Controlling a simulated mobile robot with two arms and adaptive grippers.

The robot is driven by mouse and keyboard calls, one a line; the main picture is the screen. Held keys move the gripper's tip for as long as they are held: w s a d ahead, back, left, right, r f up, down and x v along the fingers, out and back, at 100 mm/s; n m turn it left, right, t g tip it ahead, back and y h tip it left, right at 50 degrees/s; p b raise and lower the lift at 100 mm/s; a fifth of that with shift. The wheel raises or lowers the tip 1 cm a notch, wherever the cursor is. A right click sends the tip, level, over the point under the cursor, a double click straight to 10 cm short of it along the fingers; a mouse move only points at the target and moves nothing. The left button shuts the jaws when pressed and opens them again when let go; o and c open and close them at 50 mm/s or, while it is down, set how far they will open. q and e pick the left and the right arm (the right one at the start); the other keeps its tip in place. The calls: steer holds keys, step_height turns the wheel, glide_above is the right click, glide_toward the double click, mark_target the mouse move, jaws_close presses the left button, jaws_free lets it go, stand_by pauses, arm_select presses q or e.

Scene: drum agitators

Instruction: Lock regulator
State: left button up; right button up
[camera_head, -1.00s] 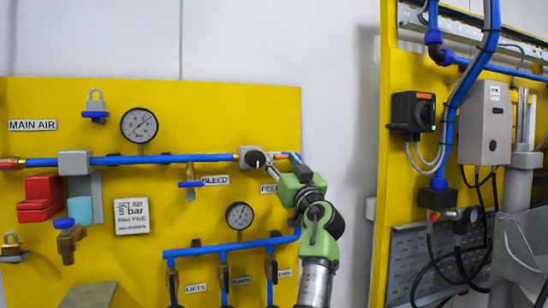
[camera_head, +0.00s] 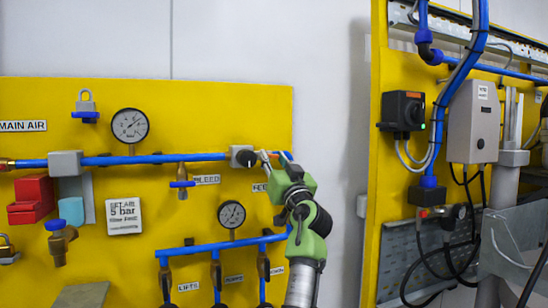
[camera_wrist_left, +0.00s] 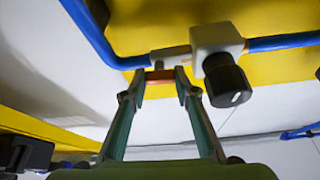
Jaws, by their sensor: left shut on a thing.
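The regulator (camera_head: 243,155) is a pale block with a black round knob (camera_head: 247,158), set in the blue air pipe on the yellow board. The block (camera_wrist_left: 217,40) and knob (camera_wrist_left: 227,80) also show in the left wrist view. My left gripper (camera_head: 274,156) is green and stands just right of the knob. In the left wrist view my left gripper (camera_wrist_left: 160,76) has its fingertips on either side of a small reddish-brown piece (camera_wrist_left: 160,75), close beside the pale fitting (camera_wrist_left: 170,58). It is shut on this piece; what the piece is cannot be told. My right gripper is not in view.
A gauge (camera_head: 130,125), a red block (camera_head: 32,198) and blue-handled valves are on the board. A control box (camera_head: 404,110) and cables are on the right-hand panel, past a pale wall gap.

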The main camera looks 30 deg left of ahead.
arm_select(q)
steer(key=shift+r+m+t+h+p, duration=0.2)
steer(key=shift+m+t+h+p, duration=0.15)
steer(key=shift+m, duration=0.25)
steer(key=m+h+p, duration=0.2)
steer(key=m+p, duration=0.2)
steer(key=p, duration=0.1)
steer(key=m+t+h+p, duration=0.1)
steer(key=m+p, duration=0.4)
steer(key=m+h+p, duration=0.2)
steer(key=m+p, duration=0.2)
steer(key=p, duration=0.1)
steer(key=shift+s+a+r+t+h, duration=0.25)
steer(key=shift+r+h, duration=0.1)
steer(key=shift+r, duration=0.05)
steer(key=shift+f+m+h+p, duration=0.15)
steer(key=shift+m+h+p, duration=0.3)
steer(key=shift+m, duration=0.65)
steer(key=shift+m+g+h, duration=0.45)
steer(key=shift+m+g, duration=0.15)
steer(key=shift+m, duration=1.4)
steer(key=o, duration=1)
steer(key=shift+o, duration=0.4)
steer(key=shift+w+a+f, duration=0.1)
steer(key=shift+f, duration=0.05)
